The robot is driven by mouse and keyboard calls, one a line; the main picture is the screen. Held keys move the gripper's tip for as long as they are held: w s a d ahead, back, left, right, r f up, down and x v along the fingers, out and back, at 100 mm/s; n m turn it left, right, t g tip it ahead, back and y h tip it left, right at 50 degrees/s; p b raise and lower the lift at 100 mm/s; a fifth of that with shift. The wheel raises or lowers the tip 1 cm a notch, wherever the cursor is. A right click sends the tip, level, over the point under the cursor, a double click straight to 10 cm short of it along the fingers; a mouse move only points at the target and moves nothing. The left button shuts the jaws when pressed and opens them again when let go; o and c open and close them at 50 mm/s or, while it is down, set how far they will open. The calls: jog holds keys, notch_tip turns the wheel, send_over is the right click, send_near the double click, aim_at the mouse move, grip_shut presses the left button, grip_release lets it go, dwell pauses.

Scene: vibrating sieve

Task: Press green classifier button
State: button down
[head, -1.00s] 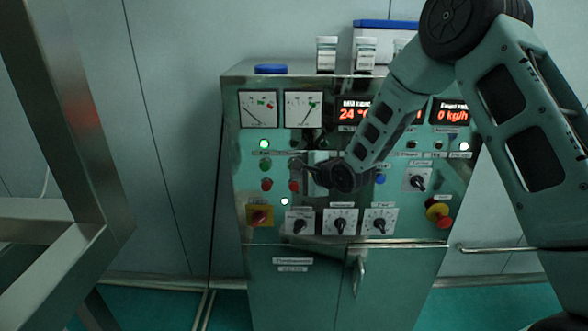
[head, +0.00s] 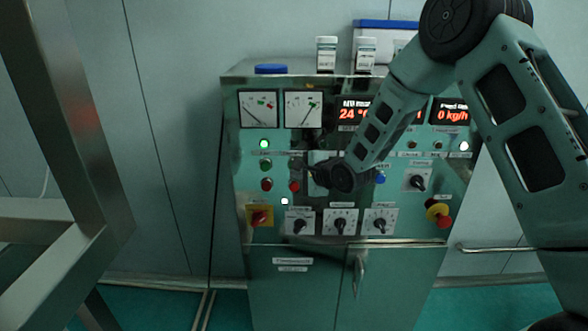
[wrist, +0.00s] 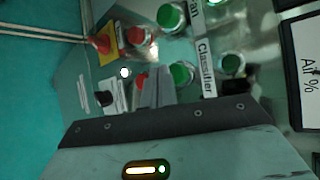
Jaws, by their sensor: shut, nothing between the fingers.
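The control cabinet (head: 262,225) stands ahead in the head view. The classifier column is second from the left on its panel, and the wrist view shows the label "Classifier" (wrist: 207,67). Its green button (wrist: 181,73) sits on the near side of that label, and its red button (wrist: 142,80) lies lower on the panel. My gripper (wrist: 158,75) is shut and empty, with its tips in front of the panel between these two buttons in the wrist view. I cannot tell whether the tips touch anything. In the head view my gripper (head: 312,176) is partly hidden by my wrist.
The fan column has a green button (head: 265,163) and a red button (head: 267,184) to the left. A yellow-red switch (head: 259,217) and several rotary knobs are below. A red emergency button (head: 443,221) is at right. A metal frame (head: 85,235) stands at far left.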

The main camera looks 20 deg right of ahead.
jog(key=shift+w, duration=0.1)
jog(key=shift+w+d, duration=0.1)
jog(key=shift+w, duration=0.2)
jog(key=shift+w+d, duration=0.2)
jog(key=shift+w, duration=0.3)
dwell(0.9)
dwell(0.4)
jog(key=shift+s+a, duration=0.3)
jog(key=shift+s, duration=0.6)
jog(key=shift+s+a, duration=0.25)
jog(key=shift+s, duration=0.55)
jog(key=shift+s+a, duration=0.3)
jog(key=shift+s, duration=0.45)
jog(key=shift+s+a, duration=0.25)
jog(key=shift+s, duration=0.55)
